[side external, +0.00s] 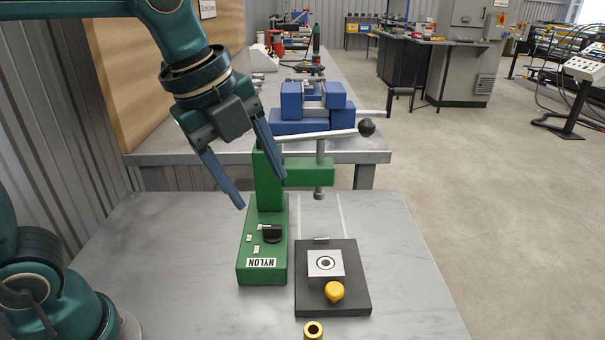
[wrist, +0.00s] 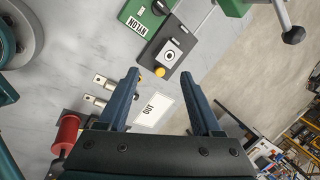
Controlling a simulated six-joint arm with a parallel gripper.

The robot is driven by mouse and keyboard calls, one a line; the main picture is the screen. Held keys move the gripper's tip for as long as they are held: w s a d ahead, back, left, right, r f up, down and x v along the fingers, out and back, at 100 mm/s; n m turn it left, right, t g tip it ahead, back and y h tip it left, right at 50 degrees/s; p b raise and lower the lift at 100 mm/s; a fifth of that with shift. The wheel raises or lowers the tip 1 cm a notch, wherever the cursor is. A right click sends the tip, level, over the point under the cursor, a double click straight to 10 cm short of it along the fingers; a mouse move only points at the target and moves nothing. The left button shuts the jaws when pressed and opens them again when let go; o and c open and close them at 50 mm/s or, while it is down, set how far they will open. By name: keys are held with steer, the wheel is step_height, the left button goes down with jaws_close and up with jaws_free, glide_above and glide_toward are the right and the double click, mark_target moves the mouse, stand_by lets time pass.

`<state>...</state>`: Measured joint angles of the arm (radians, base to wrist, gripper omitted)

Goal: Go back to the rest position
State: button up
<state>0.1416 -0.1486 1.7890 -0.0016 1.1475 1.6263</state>
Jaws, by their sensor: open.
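My gripper (side external: 258,180) is open and empty in the side external view, with its two blue fingers spread above the table. It hangs near the upright of a green press labelled NYLON (side external: 262,258). In the wrist view my gripper (wrist: 161,84) also shows open, with nothing between its fingertips. A black plate (side external: 362,298) with a light square insert (side external: 325,263) and a yellow knob (side external: 334,292) lies right of the press base. The black plate (wrist: 148,50) also shows in the wrist view.
The press lever ends in a black ball (side external: 366,127). A brass ring (side external: 313,330) stands at the table's front. The wrist view shows a white OUT label (wrist: 153,112), metal pieces (wrist: 100,81) and a red cylinder (wrist: 67,131). A blue vise (side external: 308,115) stands on the bench behind.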

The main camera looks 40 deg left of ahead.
steer(key=s+a+f+n, duration=0.2)
steer(key=s+n, duration=0.2)
steer(key=n, duration=0.6)
steer(key=s+a+f+n+t, duration=0.1)
steer(key=s+f+n, duration=0.2)
steer(key=n, duration=0.7)
steer(key=shift+s+a+f+t+y, duration=0.25)
steer(key=shift+s+a+t+y, duration=0.1)
steer(key=shift+s, duration=0.75)
